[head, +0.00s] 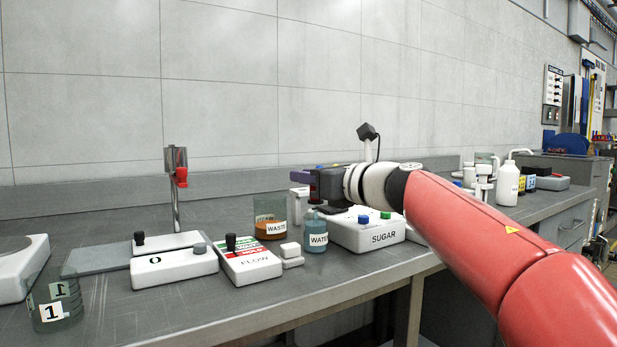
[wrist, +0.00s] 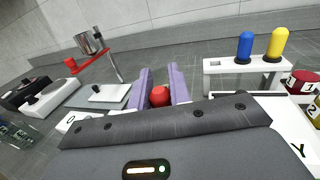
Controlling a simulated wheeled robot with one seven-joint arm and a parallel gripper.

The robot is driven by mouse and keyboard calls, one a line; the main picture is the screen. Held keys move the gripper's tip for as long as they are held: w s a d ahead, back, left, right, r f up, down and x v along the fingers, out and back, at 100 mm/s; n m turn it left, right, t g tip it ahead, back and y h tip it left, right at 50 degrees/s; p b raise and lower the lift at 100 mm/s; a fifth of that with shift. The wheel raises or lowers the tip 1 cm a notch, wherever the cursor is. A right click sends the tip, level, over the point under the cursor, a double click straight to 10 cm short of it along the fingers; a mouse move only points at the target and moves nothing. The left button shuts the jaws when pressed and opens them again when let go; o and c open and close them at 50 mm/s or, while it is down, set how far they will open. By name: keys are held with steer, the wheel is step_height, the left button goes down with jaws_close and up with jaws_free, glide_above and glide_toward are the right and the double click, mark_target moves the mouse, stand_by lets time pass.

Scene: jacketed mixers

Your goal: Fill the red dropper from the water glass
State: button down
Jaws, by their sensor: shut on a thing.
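The red dropper shows in the wrist view as a red bulb (wrist: 160,97) between the purple fingers of my gripper (wrist: 160,90), which is shut on it. In the head view my gripper (head: 304,176) is above and slightly left of the water glass (head: 316,238), a small labelled beaker of bluish liquid. The dropper's stem is hidden in the wrist view. I cannot tell in the head view whether its tip is inside the glass.
The waste beaker (head: 270,230), holding orange-brown liquid, stands just left of the water glass. A white rack (wrist: 222,68) holds blue (wrist: 245,45) and yellow (wrist: 278,43) droppers.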

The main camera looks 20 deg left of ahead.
step_height(320, 180, up, 8)
steer(key=p, duration=0.8)
steer(key=shift+r, duration=0.2)
stand_by(0.4)
